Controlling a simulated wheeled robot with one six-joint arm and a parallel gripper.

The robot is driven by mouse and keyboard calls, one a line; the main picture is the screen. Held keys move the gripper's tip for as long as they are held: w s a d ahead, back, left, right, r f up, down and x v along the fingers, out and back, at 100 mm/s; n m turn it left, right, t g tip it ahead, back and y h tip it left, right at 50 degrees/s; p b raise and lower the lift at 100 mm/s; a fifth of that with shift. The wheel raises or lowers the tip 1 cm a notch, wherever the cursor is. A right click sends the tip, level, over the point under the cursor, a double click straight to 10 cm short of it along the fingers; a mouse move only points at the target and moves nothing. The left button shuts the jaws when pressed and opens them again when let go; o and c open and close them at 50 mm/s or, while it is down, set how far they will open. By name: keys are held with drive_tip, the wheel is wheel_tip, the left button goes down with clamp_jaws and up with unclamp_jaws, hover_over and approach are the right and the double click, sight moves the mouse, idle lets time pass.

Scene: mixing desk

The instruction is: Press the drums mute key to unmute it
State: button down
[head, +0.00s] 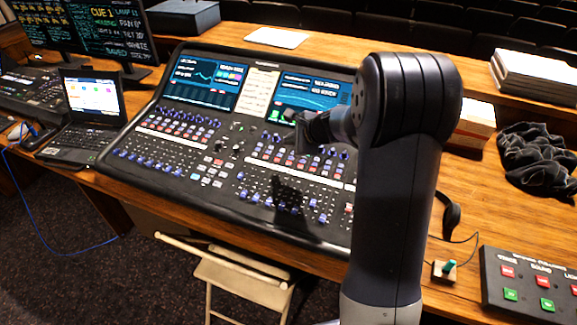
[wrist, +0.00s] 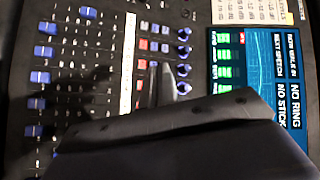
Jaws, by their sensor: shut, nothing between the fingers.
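The mixing desk (head: 240,214) lies across the wooden table with rows of blue-capped faders, small keys and two lit screens. My gripper (head: 301,146) hangs over its right-hand section, below the right screen. It is shut and empty. In the wrist view my gripper (wrist: 168,80) reaches over a band of knobs and small red and white keys, next to a pale label strip (wrist: 128,64). One red key (wrist: 142,64) shows beside that strip. I cannot read which key is the drums mute. Part of the key row is hidden behind my gripper, and contact cannot be told.
A laptop (head: 92,98) and a monitor (head: 110,30) stand left of the desk. A black button box (head: 530,283), a small joystick (head: 446,270), a dark cloth (head: 540,160) and stacked papers (head: 535,75) are at the right. A folding chair (head: 240,285) stands in front.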

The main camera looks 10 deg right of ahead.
drive_tip(key=f+b, duration=0.1)
drive_tip(key=f, duration=0.1)
drive_tip(key=f+b, duration=0.3)
drive_tip(key=f, duration=0.1)
drive_tip(key=shift+w+d+f+b, duration=0.2)
drive_tip(key=shift+w+f+b, duration=0.1)
drive_tip(key=shift+b, duration=0.1)
idle(1.6)
drive_tip(key=shift+f+b, duration=0.45)
drive_tip(key=shift+b, duration=0.05)
drive_tip(key=shift+f, duration=0.2)
idle(0.4)
drive_tip(key=shift+r, duration=0.7)
drive_tip(key=shift+s+a+r+p, duration=0.1)
drive_tip(key=shift+s+r+p, duration=0.05)
drive_tip(key=shift+r+p, duration=1)
drive_tip(key=shift+s+a+r+p, duration=0.1)
drive_tip(key=shift+r+p, duration=0.85)
drive_tip(key=shift+r, duration=0.4)
